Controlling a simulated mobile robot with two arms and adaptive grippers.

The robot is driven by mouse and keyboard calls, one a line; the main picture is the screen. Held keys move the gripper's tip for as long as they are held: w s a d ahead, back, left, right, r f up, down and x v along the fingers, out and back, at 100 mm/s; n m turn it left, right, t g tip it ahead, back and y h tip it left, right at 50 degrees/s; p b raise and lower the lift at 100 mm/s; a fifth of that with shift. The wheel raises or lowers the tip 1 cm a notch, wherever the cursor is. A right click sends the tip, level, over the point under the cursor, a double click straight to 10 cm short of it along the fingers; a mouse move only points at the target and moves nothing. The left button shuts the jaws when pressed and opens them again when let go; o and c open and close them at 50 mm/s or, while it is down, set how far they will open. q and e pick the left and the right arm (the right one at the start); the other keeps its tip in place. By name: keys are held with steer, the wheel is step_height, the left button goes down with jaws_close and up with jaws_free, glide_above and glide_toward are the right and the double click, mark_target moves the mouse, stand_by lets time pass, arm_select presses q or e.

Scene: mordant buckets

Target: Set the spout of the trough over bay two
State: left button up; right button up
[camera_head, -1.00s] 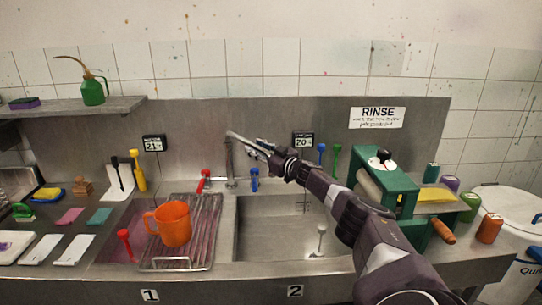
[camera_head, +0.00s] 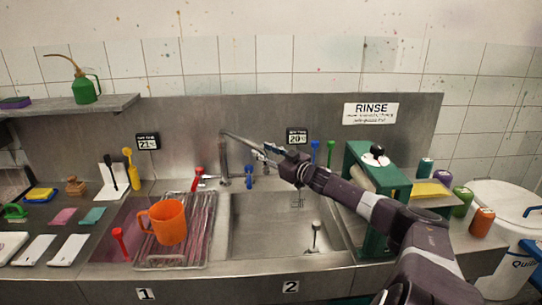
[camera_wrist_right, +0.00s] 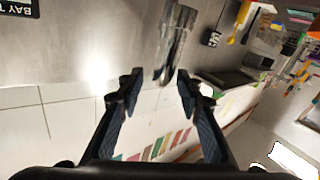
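The grey metal spout (camera_head: 240,142) of the trough sits on an upright post between the two bays. In the head view it slants from the post's top to the right, towards my right gripper (camera_head: 266,153). The right wrist view shows the spout (camera_wrist_right: 175,42) just beyond the open fingers of my right gripper (camera_wrist_right: 158,90), its end roughly between the tips. I see no clear contact. Bay two (camera_head: 265,225) is the steel basin above label 2. Bay one (camera_head: 120,240), left above label 1, is stained reddish. My left gripper is not in view.
An orange mug (camera_head: 168,222) stands on a wire rack (camera_head: 200,245) over bay one. Red (camera_head: 197,178) and blue (camera_head: 249,176) taps flank the post. A green roller press (camera_head: 375,180) stands right of bay two, close under my right arm.

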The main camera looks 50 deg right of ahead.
steer(key=shift+s+a+f, duration=0.1)
steer(key=shift+s+a, duration=0.1)
steer(key=shift+s, duration=1.45)
steer(key=shift+a, duration=0.1)
